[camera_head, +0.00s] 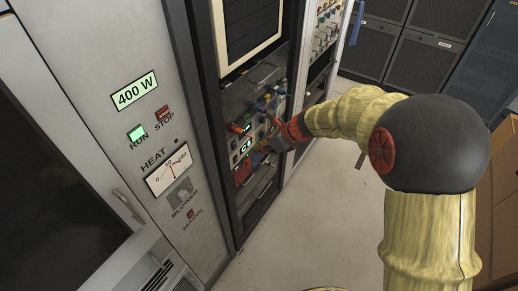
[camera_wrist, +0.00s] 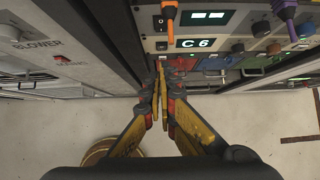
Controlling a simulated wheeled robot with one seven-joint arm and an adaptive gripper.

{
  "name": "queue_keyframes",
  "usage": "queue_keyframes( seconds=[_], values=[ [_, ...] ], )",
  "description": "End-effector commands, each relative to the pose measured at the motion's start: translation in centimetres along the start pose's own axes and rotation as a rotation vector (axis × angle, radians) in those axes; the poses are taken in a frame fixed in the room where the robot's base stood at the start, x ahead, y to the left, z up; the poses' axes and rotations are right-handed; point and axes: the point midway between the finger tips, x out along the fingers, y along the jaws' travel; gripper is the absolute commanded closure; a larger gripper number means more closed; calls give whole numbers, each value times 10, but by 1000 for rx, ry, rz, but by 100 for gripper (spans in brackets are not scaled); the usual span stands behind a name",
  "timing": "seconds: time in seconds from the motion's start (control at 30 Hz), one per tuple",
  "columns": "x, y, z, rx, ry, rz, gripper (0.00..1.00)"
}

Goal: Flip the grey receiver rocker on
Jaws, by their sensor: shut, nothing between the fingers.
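My gripper (camera_wrist: 162,66) is shut and empty, its fingertips close together at the lower left edge of the receiver panel (camera_wrist: 226,28) in the wrist view. It also shows in the head view (camera_head: 272,147), in front of the rack. A lit display (camera_wrist: 195,43) reading "C 6" is just above and right of the fingertips. Small switch-like parts (camera_wrist: 161,46) sit left of the display, just above the fingertips. I cannot tell for sure which is the grey rocker or its position. Whether the fingertips touch the panel is unclear.
An orange plug (camera_wrist: 171,13) and a purple plug with cable (camera_wrist: 287,14) stick out of the panel. Several knobs are at the right. The floor (camera_head: 330,215) in front is clear.

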Motion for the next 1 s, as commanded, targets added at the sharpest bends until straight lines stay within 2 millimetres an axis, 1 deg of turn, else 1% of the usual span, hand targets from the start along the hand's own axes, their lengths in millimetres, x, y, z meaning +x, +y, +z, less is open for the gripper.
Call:
queue_keyframes(
  seconds=[0.03, 0.2, 0.37, 0.4, 0.5, 0.63, 0.77, 1.0],
  values=[
    [14, 1, -2, -1, 2, 3, 100],
    [48, 1, -2, -3, 2, 3, 100],
    [77, 1, -2, -3, 1, 2, 100],
    [80, 1, 6, -4, 0, 2, 100],
    [88, 1, 16, -4, 0, 0, 100],
    [96, 0, 24, -3, 1, 0, 100],
    [98, 0, 28, -1, 0, 0, 100],
    [98, 0, 28, -1, 1, 0, 100]
  ],
)
